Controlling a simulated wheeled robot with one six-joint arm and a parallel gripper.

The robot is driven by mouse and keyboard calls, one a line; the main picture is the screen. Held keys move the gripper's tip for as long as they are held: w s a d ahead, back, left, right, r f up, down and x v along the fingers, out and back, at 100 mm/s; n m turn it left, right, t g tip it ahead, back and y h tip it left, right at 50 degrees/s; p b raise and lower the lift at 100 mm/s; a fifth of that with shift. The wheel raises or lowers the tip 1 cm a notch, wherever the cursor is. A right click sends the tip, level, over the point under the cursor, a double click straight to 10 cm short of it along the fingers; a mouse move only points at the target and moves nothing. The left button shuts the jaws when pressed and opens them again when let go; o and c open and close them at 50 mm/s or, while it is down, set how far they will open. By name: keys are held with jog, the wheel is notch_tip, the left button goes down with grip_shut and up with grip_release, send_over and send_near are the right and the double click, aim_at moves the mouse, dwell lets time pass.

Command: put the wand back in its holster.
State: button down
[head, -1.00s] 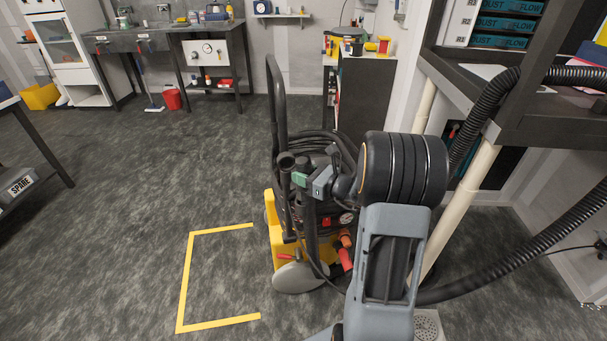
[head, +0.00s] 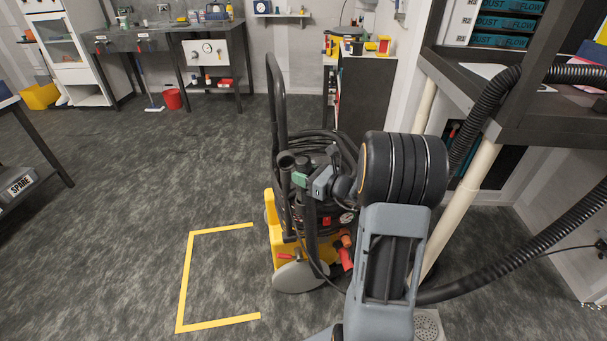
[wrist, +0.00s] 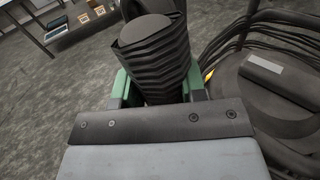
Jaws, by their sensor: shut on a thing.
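The wand (wrist: 160,60) has a black ribbed grip with a rounded top end, which stands up between the green finger pads in the wrist view. My gripper (wrist: 155,92) is shut on it. In the head view my gripper (head: 301,179) is beside the yellow and black wheeled machine (head: 278,238), by its tall handle. The wand's dark top (head: 286,160) shows just left of the green pad. Dark upright tubes overlap below it, so I cannot tell the wand's lower end from the holster, or whether it is in the holster.
Coiled black hose and cables (head: 335,146) lie on the machine. A yellow floor marking (head: 184,280) is at its left, with clear floor beyond. A dark rack (head: 550,130) and a thick ribbed hose (head: 540,252) are at the right. A workbench (head: 150,38) stands at the back.

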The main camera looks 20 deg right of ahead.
jog(key=shift+f+b, duration=1.85)
jog(key=shift+f, duration=0.5)
jog(key=c, duration=0.6)
grip_release()
jog(key=shift+s+r, duration=0.1)
jog(key=p+v, duration=0.2)
jog(key=v, duration=1.1)
jog(key=shift+s+d, duration=0.15)
jog(key=shift+s, duration=0.15)
